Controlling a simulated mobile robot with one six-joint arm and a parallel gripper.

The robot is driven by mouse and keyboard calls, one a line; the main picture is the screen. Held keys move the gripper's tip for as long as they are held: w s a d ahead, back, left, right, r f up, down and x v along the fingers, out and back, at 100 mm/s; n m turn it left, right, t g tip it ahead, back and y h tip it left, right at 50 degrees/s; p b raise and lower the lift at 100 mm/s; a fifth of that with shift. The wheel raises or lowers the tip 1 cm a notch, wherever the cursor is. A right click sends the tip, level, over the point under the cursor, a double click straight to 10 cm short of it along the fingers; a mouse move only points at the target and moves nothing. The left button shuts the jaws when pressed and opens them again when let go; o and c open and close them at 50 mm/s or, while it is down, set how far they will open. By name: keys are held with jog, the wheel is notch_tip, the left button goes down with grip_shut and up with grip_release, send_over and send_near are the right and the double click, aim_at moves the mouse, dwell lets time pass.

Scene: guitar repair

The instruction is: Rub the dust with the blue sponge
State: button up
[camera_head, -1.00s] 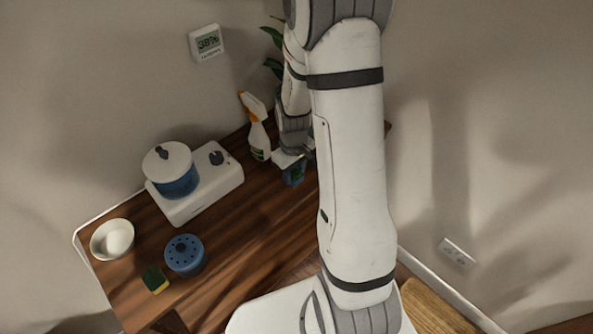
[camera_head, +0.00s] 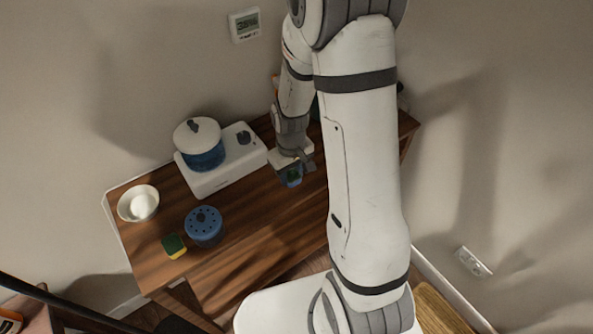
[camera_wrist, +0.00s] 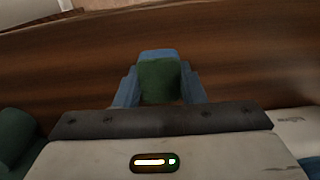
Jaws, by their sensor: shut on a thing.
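The blue sponge with a green face (camera_wrist: 159,80) is held between the two blue fingers of my gripper (camera_wrist: 160,88) in the wrist view. In the head view my gripper (camera_head: 291,172) is low over the right part of the wooden table, with the blue sponge (camera_head: 293,180) just under it. I cannot tell whether the sponge touches the tabletop. I cannot make out the dust in either view; my arm hides part of the table.
On the table (camera_head: 262,215) are a white appliance with a blue pot (camera_head: 206,160), a white bowl (camera_head: 138,204), a blue perforated canister (camera_head: 204,226) and a yellow-green sponge (camera_head: 174,246). The front middle of the table is clear.

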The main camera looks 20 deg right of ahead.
jog(key=shift+d+r+p, duration=0.1)
jog(key=shift+r+p, duration=2.05)
jog(key=shift+r, duration=1.8)
jog(key=shift+w, duration=0.1)
